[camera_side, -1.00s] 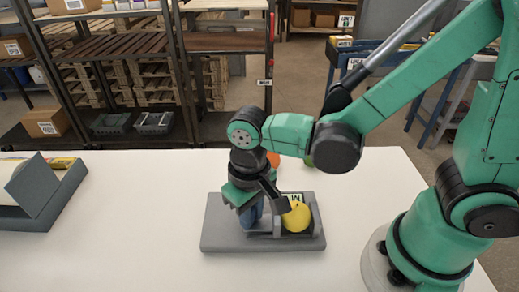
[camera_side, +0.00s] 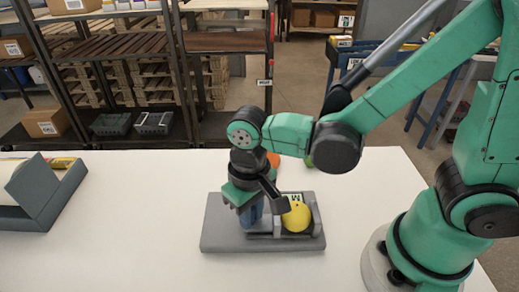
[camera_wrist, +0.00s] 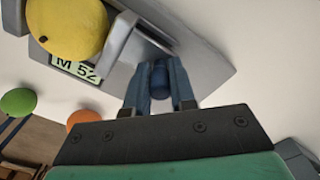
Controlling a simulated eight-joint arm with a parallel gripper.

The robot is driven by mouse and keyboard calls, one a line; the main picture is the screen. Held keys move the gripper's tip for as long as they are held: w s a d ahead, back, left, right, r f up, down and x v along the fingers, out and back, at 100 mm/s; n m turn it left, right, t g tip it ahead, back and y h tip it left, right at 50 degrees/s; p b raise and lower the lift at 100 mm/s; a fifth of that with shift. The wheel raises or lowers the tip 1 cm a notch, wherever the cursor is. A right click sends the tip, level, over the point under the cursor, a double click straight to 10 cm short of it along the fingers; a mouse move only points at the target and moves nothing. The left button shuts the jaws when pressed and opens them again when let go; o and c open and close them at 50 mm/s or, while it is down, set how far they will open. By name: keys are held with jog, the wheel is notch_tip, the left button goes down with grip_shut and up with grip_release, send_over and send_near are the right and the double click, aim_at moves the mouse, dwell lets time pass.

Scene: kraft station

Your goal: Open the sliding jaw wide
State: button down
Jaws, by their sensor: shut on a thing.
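The grey fixture (camera_side: 222,236) lies on the white table, with a sliding jaw (camera_wrist: 119,36) standing beside a yellow ball (camera_side: 296,217). The ball sits between the jaw and the fixture's right end in the side view; it also shows at the top left of the wrist view (camera_wrist: 66,28). A blue knob (camera_wrist: 160,80) stands on the fixture to the left of the jaw in the side view. My gripper (camera_wrist: 158,88) points down with its two fingers shut around the knob. In the side view my gripper (camera_side: 250,214) partly hides the knob and jaw.
A label reading M 52 (camera_wrist: 76,68) lies beside the ball. An orange ball (camera_side: 273,159) and a green ball (camera_side: 308,161) are behind my wrist. A grey angled holder (camera_side: 44,194) stands at the table's left. The table between it and the fixture is clear.

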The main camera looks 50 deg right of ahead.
jog(key=shift+w+a, duration=1.5)
jog(key=shift+w, duration=0.05)
jog(key=c, duration=0.7)
grip_release()
jog(key=shift+r, duration=0.1)
jog(key=shift+r, duration=2.75)
